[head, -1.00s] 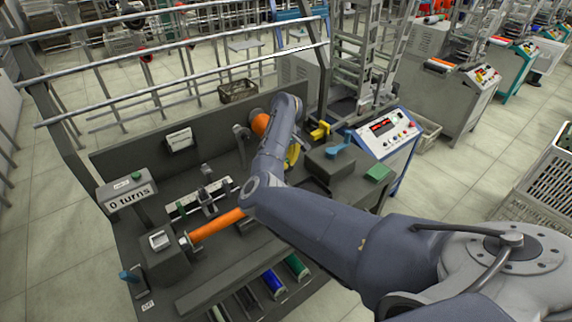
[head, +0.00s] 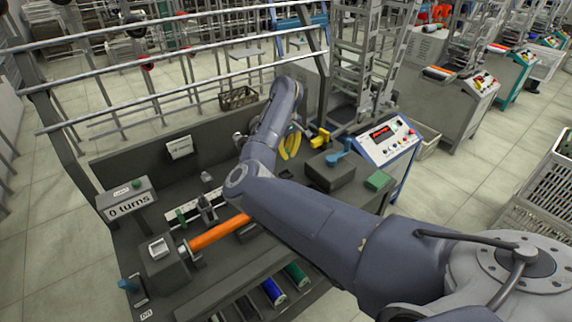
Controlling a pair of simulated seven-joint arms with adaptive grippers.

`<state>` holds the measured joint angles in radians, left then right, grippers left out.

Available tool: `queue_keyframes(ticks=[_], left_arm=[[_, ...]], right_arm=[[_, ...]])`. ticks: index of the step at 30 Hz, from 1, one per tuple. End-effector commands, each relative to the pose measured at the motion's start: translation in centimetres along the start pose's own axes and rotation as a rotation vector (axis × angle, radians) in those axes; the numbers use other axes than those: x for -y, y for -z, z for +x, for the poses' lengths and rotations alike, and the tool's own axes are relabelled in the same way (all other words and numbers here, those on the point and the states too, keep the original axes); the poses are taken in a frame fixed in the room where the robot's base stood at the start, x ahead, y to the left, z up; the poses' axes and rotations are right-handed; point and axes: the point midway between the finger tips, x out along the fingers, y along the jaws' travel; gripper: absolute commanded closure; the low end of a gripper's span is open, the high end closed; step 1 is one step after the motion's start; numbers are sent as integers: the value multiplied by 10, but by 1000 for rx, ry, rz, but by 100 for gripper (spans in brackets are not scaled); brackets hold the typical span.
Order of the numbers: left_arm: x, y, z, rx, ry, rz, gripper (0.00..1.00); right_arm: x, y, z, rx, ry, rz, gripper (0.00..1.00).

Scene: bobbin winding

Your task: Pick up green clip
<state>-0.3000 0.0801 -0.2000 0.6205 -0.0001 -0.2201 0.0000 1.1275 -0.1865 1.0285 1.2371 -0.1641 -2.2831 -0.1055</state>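A small green piece (head: 181,214) shows on the pale strip in the middle left of the bench. A flat green block (head: 378,180) lies at the bench's right end, in front of the control panel. Neither shows enough detail to tell which is the green clip. My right arm reaches in from the right across the bench, its elbow over the right end of the orange bobbin (head: 217,233). The forearm slants up toward the back panel. The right gripper's fingers are not clear, being hidden behind or blending with the forearm. My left gripper is not in view.
Yellow curved pieces (head: 290,145), a dark grey block (head: 330,171) with a blue handle and a control panel (head: 387,140) are right of my forearm. Blue and green spools (head: 273,290) sit in front below.

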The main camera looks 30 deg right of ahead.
Motion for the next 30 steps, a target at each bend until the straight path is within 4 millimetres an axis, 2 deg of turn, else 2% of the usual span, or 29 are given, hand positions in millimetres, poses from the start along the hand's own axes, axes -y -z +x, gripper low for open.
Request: queue_keyframes(ticks=[1, 6, 15, 21, 30], left_arm=[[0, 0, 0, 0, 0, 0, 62], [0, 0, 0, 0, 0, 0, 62], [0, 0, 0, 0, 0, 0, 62], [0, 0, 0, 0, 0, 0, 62], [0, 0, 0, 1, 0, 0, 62]], right_arm=[[0, 1, -14, -6, 1, 1, 100], [1, 1, -53, -4, 1, 1, 100], [0, 0, -101, -1, 1, 1, 100], [0, 0, -116, -1, 1, 1, 100], [0, 0, -121, 0, 1, 1, 100]])
